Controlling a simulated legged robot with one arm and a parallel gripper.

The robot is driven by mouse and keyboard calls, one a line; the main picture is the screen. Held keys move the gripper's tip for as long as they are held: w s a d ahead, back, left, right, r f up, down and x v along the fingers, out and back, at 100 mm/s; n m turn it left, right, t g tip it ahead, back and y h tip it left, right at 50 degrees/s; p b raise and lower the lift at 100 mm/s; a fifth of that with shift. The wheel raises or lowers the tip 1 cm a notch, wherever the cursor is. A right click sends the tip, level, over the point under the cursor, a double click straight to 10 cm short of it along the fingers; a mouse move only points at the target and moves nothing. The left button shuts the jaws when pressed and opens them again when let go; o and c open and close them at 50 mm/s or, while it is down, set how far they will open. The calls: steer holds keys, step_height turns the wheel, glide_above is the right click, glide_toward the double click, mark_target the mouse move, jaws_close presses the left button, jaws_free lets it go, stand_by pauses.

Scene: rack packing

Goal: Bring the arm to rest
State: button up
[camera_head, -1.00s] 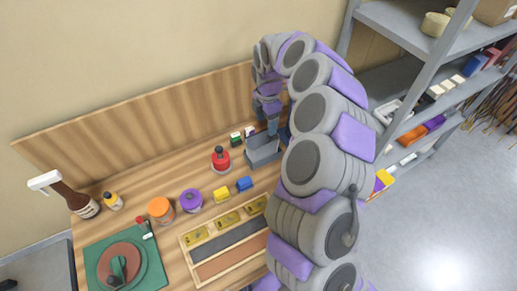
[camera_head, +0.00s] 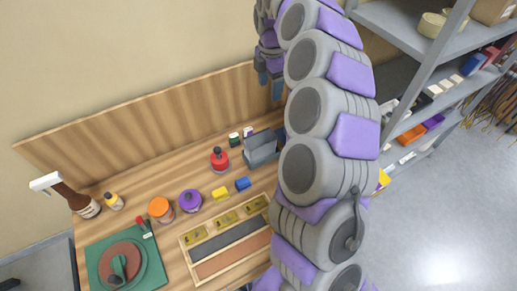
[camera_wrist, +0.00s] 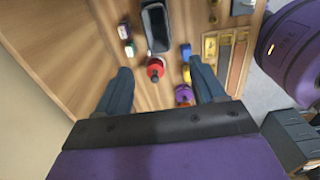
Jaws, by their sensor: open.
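My gripper (camera_head: 270,85) is raised above the back right of the workbench, in front of the wooden backboard. In the wrist view my gripper (camera_wrist: 163,90) shows two dark fingers wide apart with nothing held between them. My purple and grey arm rises along the right of the bench in the head view and hides part of the bench's right side. A grey rack (camera_head: 261,148) stands on the bench below the gripper, apart from it. It also shows in the wrist view (camera_wrist: 156,28).
The bench (camera_head: 130,205) holds a red-topped item (camera_head: 220,158), a purple roll (camera_head: 190,200), an orange jar (camera_head: 160,209), a yellow block (camera_head: 221,194), a blue block (camera_head: 243,184), a wooden tray (camera_head: 240,262) and a green mat (camera_head: 155,272). Grey shelving (camera_head: 440,75) stands at right.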

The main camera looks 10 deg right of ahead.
steer(key=shift+d, duration=0.3)
steer(key=shift+a, duration=0.1)
steer(key=s+a+r+m+b, duration=0.15)
steer(key=s+m, duration=0.25)
steer(key=s, duration=0.4)
steer(key=s+a+m+b, duration=0.2)
steer(key=s+a+m, duration=0.1)
steer(key=s, duration=0.6)
steer(key=s+d+f+m+b, duration=0.1)
steer(key=s+f+m, duration=0.2)
steer(key=s+m, duration=0.2)
steer(key=s+d+f+m+g+b, duration=0.1)
steer(key=s+f+m, duration=0.2)
steer(key=s, duration=0.9)
steer(key=s+d+f+m+b, duration=0.1)
steer(key=s+f+m, duration=0.3)
steer(key=s+m, duration=0.2)
steer(key=shift+s+m+g, duration=0.3)
steer(key=shift+s+g, duration=0.1)
steer(key=shift+s, duration=0.85)
steer(key=shift+d, duration=0.1)
